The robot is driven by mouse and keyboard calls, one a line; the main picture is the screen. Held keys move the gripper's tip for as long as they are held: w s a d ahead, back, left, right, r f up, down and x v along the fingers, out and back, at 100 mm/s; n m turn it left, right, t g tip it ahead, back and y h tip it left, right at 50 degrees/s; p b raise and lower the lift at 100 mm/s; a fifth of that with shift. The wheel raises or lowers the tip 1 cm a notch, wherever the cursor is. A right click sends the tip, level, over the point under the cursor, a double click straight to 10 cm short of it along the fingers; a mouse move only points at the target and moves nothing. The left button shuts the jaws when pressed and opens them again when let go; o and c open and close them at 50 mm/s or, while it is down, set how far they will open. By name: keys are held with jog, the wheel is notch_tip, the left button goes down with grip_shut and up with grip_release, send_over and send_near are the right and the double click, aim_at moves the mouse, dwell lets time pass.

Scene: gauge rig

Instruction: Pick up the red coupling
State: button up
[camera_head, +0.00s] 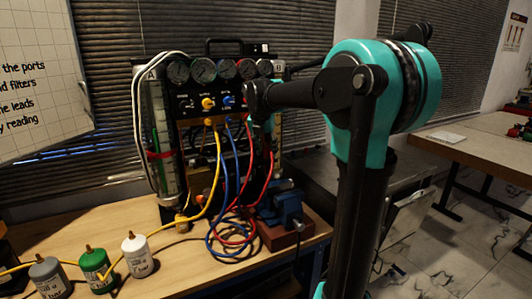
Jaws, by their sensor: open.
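The gauge rig (204,103) stands on the wooden workbench, with a row of dials above a dark panel. Red hoses (268,180) hang down its right side and loop on the bench. I cannot make out a separate red coupling with certainty. A red band (158,154) goes round the clear cylinder at the rig's left. My dark arm link (305,94) reaches left from the teal joint and covers the rig's upper right side. My gripper's fingers cannot be made out among the dark parts there.
Yellow and blue hoses run from the panel to the bench. A blue vise (284,205) sits on a reddish block at the bench's right end. Grey, green (95,272) and white (138,256) bottles stand at the front left. Bare bench (190,268) shows at the front.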

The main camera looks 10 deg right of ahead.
jog(key=shift+f, duration=0.2)
grip_shut()
dwell(0.3)
